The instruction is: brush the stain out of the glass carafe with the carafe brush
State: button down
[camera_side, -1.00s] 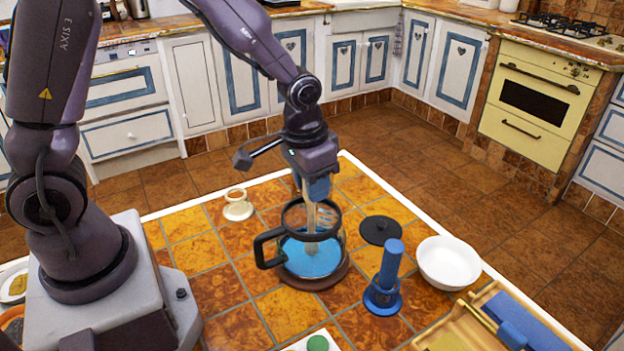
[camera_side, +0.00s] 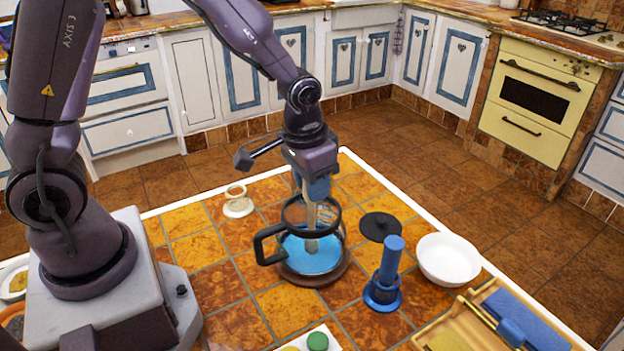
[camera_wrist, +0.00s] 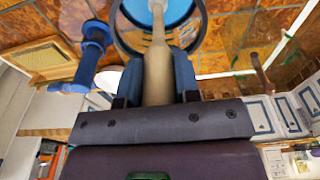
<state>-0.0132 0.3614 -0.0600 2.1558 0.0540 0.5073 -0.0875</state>
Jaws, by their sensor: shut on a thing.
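The glass carafe (camera_side: 340,240) stands upright on a round brown base (camera_side: 330,277), with a black rim and a black handle to the left. Blue shows at its bottom; I cannot make out the stain. My gripper (camera_side: 316,190) is above the carafe's mouth, pointing down. It is shut on the pale handle of the carafe brush (camera_side: 311,217), which reaches down inside the carafe. In the wrist view the brush handle (camera_wrist: 157,70) sits between my blue fingers (camera_wrist: 156,85), and its far end goes into the carafe (camera_wrist: 125,40). The bristles cannot be made out.
A black lid (camera_side: 380,226), a blue upright press (camera_side: 388,275) and a white bowl (camera_side: 448,259) stand to the right. A wooden tray (camera_side: 477,297) is at front right. A small cream holder (camera_side: 237,203) stands behind left. Tiles left of the carafe are clear.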

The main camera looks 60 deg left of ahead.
jog(key=shift+f, duration=0.25)
jog(key=shift+w+d+r, duration=0.1)
jog(key=shift+w+d, duration=0.15)
jog(key=shift+w, duration=0.4)
jog(key=shift+w+d, duration=0.25)
jog(key=shift+w, duration=0.35)
jog(key=shift+a, duration=0.1)
jog(key=shift+s+a, duration=0.65)
jog(key=shift+a, duration=0.2)
jog(key=shift+s+a, duration=0.6)
jog(key=shift+a, duration=0.25)
